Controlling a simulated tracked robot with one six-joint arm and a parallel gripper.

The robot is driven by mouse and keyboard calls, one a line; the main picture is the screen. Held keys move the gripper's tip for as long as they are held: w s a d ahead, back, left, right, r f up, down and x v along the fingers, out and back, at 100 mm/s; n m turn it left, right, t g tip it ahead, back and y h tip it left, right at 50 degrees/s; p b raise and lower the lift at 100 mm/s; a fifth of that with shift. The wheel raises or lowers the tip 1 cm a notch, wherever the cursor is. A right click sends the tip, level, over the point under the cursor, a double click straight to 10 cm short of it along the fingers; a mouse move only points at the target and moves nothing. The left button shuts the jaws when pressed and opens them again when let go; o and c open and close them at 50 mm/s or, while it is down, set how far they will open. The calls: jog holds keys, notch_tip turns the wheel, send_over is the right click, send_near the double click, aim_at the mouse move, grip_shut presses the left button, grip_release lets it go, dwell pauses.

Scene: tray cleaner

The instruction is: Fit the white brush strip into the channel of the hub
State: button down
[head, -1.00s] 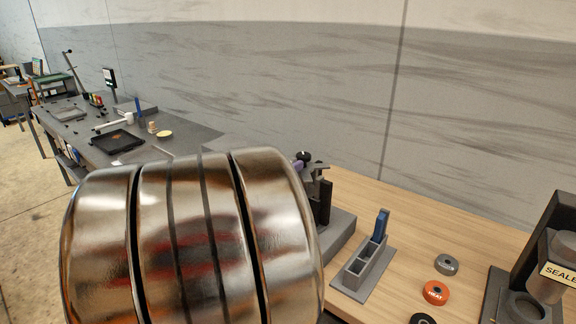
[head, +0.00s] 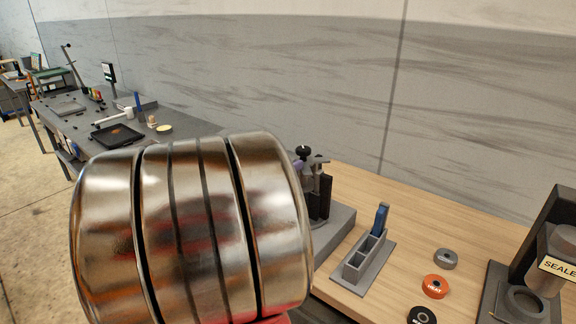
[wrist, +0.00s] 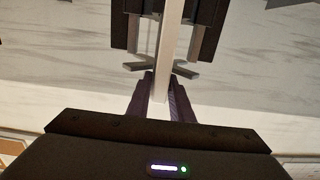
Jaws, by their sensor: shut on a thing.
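In the wrist view the white brush strip (wrist: 171,45) runs up the middle as a long pale bar. My gripper (wrist: 162,88) is shut on its near end, between dark purplish fingers. Beyond the fingers, two grey bars (wrist: 187,71) spread to either side of the strip, and dark blocks (wrist: 208,28) flank its far part. These may belong to the hub or its holder; I cannot tell whether the strip lies in a channel or passes in front of it. In the head view, a dark holder (head: 319,196) with a black knob stands behind my arm. My gripper is not clear there.
My large shiny arm link blocks the left middle of the head view. A grey slotted rack (head: 364,262) with a blue item (head: 381,218), several round pucks including an orange one (head: 435,286), and a sealer (head: 556,265) stand on the wooden bench (head: 405,230). A wall rises behind.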

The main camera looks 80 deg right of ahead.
jog(key=c, duration=1.5)
grip_release()
jog(key=shift+f, duration=0.2)
jog(key=shift+a, duration=0.2)
jog(key=shift+v, duration=6.75)
jog(key=shift+w+r, duration=0.1)
